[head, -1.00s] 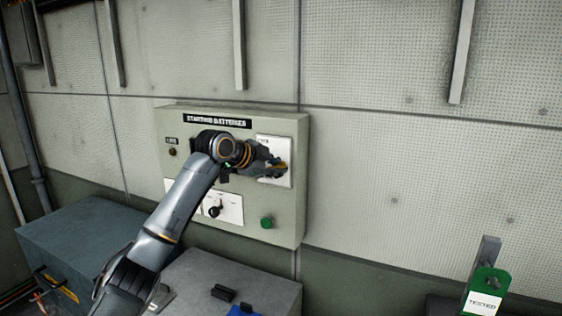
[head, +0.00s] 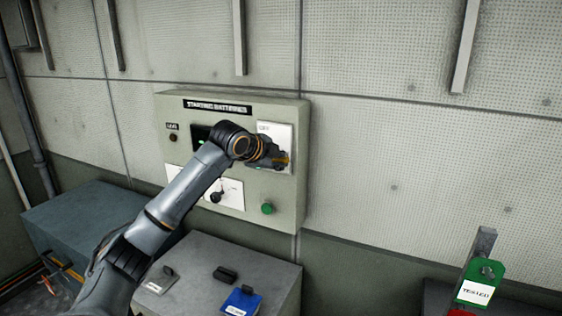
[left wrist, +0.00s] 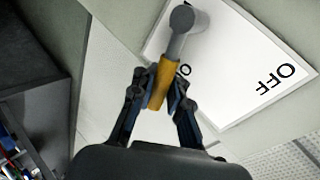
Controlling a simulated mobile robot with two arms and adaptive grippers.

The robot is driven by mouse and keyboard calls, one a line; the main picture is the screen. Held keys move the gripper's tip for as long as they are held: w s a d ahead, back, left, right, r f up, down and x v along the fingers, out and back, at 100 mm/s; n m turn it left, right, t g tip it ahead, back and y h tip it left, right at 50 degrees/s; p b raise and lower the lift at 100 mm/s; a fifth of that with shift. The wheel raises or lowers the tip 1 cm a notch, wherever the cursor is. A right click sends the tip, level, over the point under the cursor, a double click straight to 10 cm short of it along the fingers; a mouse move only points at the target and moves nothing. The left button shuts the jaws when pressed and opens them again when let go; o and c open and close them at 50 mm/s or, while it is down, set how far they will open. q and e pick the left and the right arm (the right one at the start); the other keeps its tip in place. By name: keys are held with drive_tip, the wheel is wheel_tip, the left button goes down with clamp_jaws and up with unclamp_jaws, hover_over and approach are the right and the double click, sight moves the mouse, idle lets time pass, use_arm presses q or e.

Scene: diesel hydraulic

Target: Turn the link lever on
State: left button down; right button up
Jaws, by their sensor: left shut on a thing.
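The link lever is a grey arm with a yellow grip (left wrist: 158,82) in the left wrist view. It is mounted on a white plate (left wrist: 225,60) marked OFF, with a second label partly hidden behind the lever. In the head view the plate (head: 289,135) is at the right of the "Starting Batteries" panel (head: 180,103), and a bit of yellow shows at the gripper. My left gripper (left wrist: 160,88) is shut on the yellow grip, one finger on each side; it also shows in the head view (head: 280,160). My right gripper is not in view.
The panel also carries a green button (head: 267,208), a black rotary switch (head: 215,197) and a small dark knob (head: 173,137). Below stand a grey box (head: 200,262) and a blue-grey box (head: 90,220). A green "Tested" tag (head: 481,284) is at lower right.

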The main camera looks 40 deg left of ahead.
use_arm(q)
drive_tip(key=c, duration=1.7)
unclamp_jaws()
drive_tip(key=shift+f, duration=0.15)
drive_tip(key=shift+o, duration=0.5)
drive_tip(key=shift+s, duration=0.2)
drive_tip(key=shift+s+r, duration=0.2)
drive_tip(key=shift+r, duration=0.05)
drive_tip(key=v, duration=1.2)
drive_tip(key=shift+f, duration=0.1)
